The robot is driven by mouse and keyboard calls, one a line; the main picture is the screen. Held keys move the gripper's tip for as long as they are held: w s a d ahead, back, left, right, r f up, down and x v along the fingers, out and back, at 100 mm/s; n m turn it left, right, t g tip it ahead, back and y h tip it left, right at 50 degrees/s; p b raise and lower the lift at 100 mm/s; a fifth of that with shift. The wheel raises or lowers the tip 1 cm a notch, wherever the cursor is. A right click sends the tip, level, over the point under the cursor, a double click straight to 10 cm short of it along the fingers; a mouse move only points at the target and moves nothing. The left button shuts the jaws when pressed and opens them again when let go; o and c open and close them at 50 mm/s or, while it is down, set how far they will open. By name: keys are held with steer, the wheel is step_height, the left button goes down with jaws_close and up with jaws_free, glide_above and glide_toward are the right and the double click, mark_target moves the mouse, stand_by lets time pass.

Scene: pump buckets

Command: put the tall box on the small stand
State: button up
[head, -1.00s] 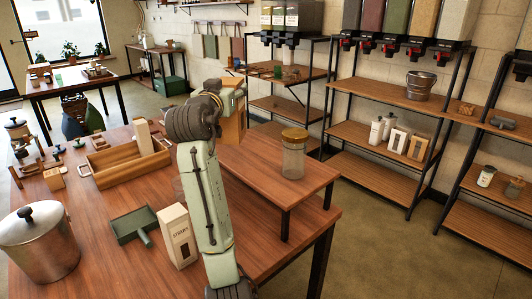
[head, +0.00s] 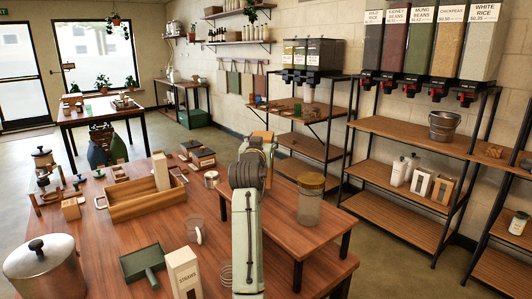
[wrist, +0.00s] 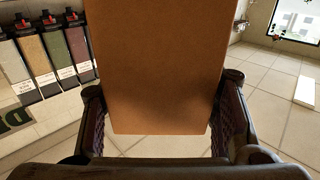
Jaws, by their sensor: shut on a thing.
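The tall box (wrist: 157,65) is plain brown and fills the upper middle of the wrist view. My gripper (wrist: 163,95) is shut on it, one dark finger on each side. In the head view the box (head: 262,138) shows only as a tan edge behind my wrist, so its lower part is hidden. A low wooden stand (head: 283,225) is on the right of the table, partly behind my arm; it is the likeliest small stand. My gripper appears beyond or above its far left end; I cannot tell the height.
A lidded jar (head: 310,203) occupies the stand's right part. A glass mug (head: 194,231), a straws box (head: 184,273), a green dustpan (head: 143,262) and a wooden tray (head: 140,207) stand left of my arm. A metal pot (head: 43,268) is front left.

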steer(key=shift+w+d, duration=0.35)
steer(key=shift+d, duration=0.2)
steer(key=shift+f+b, duration=0.85)
steer(key=shift+f, duration=0.95)
steer(key=shift+f, duration=0.15)
steer(key=o, duration=1.8)
steer(key=shift+c, duration=0.2)
steer(key=s+a+b, duration=0.2)
steer(key=s+b, duration=0.1)
steer(key=s, duration=0.9)
steer(key=shift+b, duration=0.4)
